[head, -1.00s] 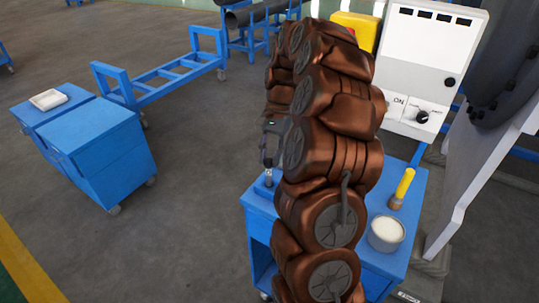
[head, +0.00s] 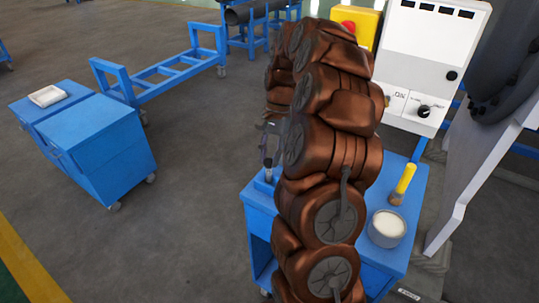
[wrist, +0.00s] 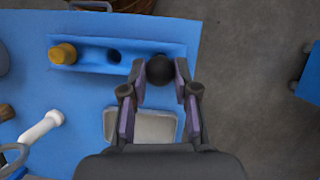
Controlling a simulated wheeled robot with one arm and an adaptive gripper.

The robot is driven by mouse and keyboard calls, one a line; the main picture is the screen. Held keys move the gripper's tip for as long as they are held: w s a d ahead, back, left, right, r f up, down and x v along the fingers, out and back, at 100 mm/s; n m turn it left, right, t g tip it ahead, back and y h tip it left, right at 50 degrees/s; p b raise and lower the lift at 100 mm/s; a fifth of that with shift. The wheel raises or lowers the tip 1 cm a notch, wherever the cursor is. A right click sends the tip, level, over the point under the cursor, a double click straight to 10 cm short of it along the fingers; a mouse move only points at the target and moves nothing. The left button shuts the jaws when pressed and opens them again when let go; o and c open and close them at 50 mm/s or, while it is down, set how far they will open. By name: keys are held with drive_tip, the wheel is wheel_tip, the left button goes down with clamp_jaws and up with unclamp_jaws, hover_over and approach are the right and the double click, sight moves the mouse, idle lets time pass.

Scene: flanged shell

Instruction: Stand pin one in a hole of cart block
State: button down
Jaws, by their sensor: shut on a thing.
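The cart block (wrist: 93,67) is a long blue block on the blue cart, seen in the wrist view. A brass-yellow pin (wrist: 62,54) stands at its left end, and a dark empty hole (wrist: 115,56) is in its middle. My gripper (wrist: 160,78) is shut on a pin with a round black head (wrist: 160,69), at the block's right end. I take this to be pin one; its lower part is hidden, so I cannot tell whether it is in a hole. In the head view my gripper (head: 270,142) is partly hidden by my arm, above the cart's left side.
The cart top (head: 416,188) also carries a round container (head: 386,228) and a yellow-handled brush (head: 403,184). A grey tray (wrist: 145,126) lies near the block in the wrist view, with a white tool (wrist: 40,128) to its left. A control cabinet (head: 430,60) stands behind the cart.

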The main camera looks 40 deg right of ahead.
drive_tip(key=shift+f, duration=0.15)
drive_tip(key=c, duration=0.8)
unclamp_jaws()
drive_tip(key=shift+v, duration=3.75)
